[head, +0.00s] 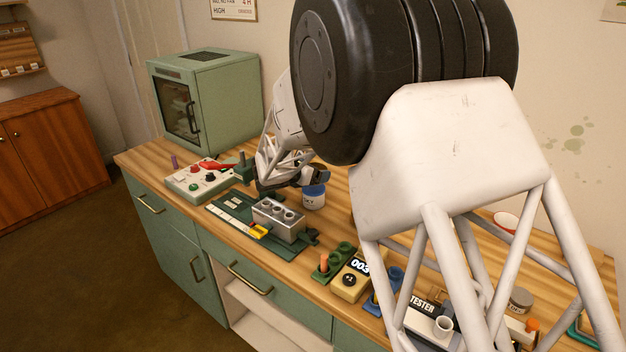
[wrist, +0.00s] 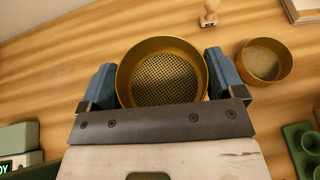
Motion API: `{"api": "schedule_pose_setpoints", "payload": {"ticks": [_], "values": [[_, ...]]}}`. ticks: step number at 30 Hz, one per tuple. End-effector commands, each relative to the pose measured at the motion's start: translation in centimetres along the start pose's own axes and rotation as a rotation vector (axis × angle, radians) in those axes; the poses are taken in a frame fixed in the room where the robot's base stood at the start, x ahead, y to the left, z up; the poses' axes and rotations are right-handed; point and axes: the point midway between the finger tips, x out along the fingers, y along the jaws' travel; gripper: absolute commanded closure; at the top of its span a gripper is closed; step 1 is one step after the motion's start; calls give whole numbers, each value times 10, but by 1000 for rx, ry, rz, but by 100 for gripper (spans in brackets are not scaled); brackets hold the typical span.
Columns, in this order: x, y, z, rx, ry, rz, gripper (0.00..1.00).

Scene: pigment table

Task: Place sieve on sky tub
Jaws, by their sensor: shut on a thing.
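A round brass sieve (wrist: 163,80) with a dark mesh floor sits between the blue fingers of my gripper (wrist: 160,84) in the wrist view. The gripper is shut on its rim. In the head view my gripper (head: 314,177) is just above a small pale tub (head: 313,201) with a partly hidden label that seems to read SKY. The sieve cannot be made out in the head view, and the tub does not show in the wrist view. I cannot tell whether the sieve touches the tub.
A second brass sieve (wrist: 265,64) and a stamp (wrist: 209,15) lie on the wooden table. A grey metal block (head: 279,221) stands on a green mat left of the tub. A control box (head: 198,180) and a green oven (head: 204,100) stand farther left. My arm hides much of the right side.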

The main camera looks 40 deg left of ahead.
Motion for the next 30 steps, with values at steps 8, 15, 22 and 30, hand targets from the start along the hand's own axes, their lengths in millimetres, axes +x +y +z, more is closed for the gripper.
{"api": "schedule_pose_setpoints", "payload": {"ticks": [8, 15, 22, 30], "values": [[5, 8, 2, 1, 0, 0, 38], [5, 7, 1, 0, 0, 0, 38], [12, 7, -16, -1, 1, -1, 38], [18, 7, -31, 0, 0, 1, 38]]}}
